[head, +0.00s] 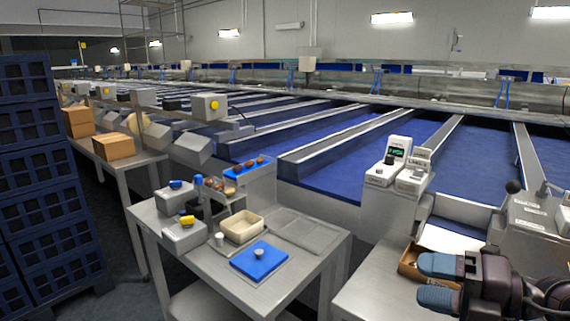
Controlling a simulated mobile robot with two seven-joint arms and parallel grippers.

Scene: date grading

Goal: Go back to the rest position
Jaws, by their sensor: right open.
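My right gripper (437,281) is at the lower right, with two blue-grey padded fingers apart and nothing visible between them. It is above the right-hand metal table, in front of a brown open box (409,262) that it partly hides. My left gripper is not in view. The steel work table (283,291) in the middle carries a blue mat (247,270) with a small pale round item (259,253) on it. A beige tray (243,235) stands behind the mat. Several brown dates (250,163) lie on a blue-topped stand.
Blue crates (30,170) are stacked at the far left. Cardboard boxes (115,146) stand on a side table. White instruments (390,163) stand on a pedestal at the right, beside a control box with levers (530,215). Blue conveyor lanes (340,175) fill the back. The grey tray (305,230) looks empty.

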